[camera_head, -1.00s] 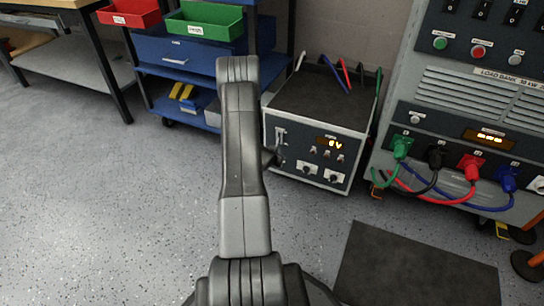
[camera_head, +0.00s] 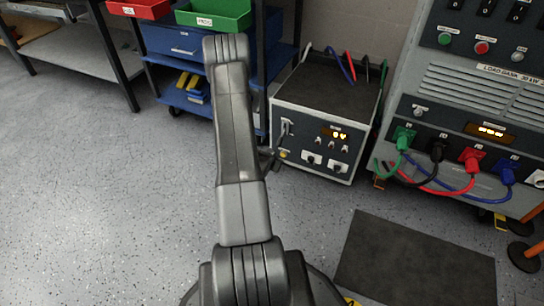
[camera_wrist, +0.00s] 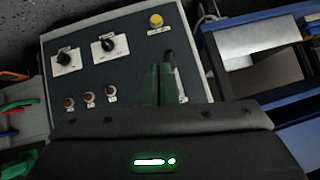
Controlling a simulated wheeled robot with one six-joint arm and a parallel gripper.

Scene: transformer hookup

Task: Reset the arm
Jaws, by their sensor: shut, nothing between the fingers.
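My gripper (camera_wrist: 158,85) shows in the wrist view as two dark green fingers pressed together, empty, in front of the transformer's panel. The transformer box (camera_head: 323,97) is grey with a dark top, a lit display, knobs and a lever (camera_head: 285,128) at the panel's left. In the wrist view, turned upside down, the lever's slot (camera_wrist: 173,68) lies just beside the fingers; I cannot tell whether they touch it. A yellow button (camera_wrist: 156,20) and two black knobs are clear. My arm hides most of the gripper in the head view.
A load bank (camera_head: 470,95) stands at the right with green, black, red and blue cables plugged in. A blue cart (camera_head: 185,103) with red and green bins stands behind my arm. A dark mat (camera_head: 415,262) lies in front. The floor at the left is clear.

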